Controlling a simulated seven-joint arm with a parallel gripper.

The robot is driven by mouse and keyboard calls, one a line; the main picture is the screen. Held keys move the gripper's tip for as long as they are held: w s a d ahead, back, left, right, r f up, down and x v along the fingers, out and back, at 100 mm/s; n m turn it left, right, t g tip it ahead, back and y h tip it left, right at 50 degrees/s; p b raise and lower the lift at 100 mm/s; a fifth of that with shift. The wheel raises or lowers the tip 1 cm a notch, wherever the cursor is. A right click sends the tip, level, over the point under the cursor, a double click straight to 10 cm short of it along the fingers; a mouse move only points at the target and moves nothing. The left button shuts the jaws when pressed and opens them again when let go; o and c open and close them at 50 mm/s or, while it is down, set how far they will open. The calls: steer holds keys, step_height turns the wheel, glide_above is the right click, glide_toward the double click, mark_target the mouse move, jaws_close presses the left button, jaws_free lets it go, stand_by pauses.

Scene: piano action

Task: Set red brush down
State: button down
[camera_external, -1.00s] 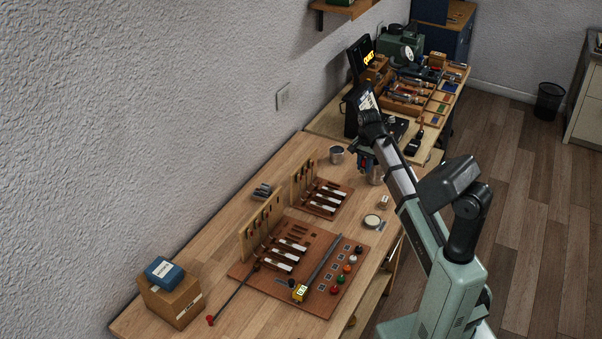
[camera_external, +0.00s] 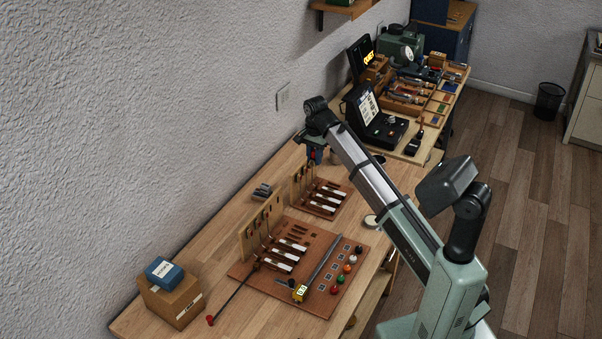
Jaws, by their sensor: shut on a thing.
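My gripper (camera_external: 314,156) points down above the back of the bench, near the wall and just behind the smaller brown board. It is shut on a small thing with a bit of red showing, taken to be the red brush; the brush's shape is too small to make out. My wrist and forearm hide part of the bench behind it. I cannot tell how high the brush is above the bench.
An upright wooden rack (camera_external: 263,226) stands by a large brown board (camera_external: 300,262) with white-tipped parts and coloured knobs. A smaller board (camera_external: 322,200) lies below my gripper. A long red-ended rod (camera_external: 230,298) and boxes (camera_external: 172,300) are at lower left. A dark console (camera_external: 375,120) stands behind.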

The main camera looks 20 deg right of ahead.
steer(key=s+a, duration=0.2)
steer(key=a, duration=0.9)
steer(key=s+a, duration=0.2)
steer(key=a, duration=0.8)
glide_above(213, 258)
step_height(213, 258, down, 11)
steer(key=shift+n, duration=0.4)
steer(key=shift+w+f, duration=0.1)
steer(key=shift+f, duration=5.05)
steer(key=shift+f, duration=0.2)
steer(key=c, duration=0.9)
jaws_free()
step_height(213, 258, up, 12)
steer(key=shift+r, duration=0.2)
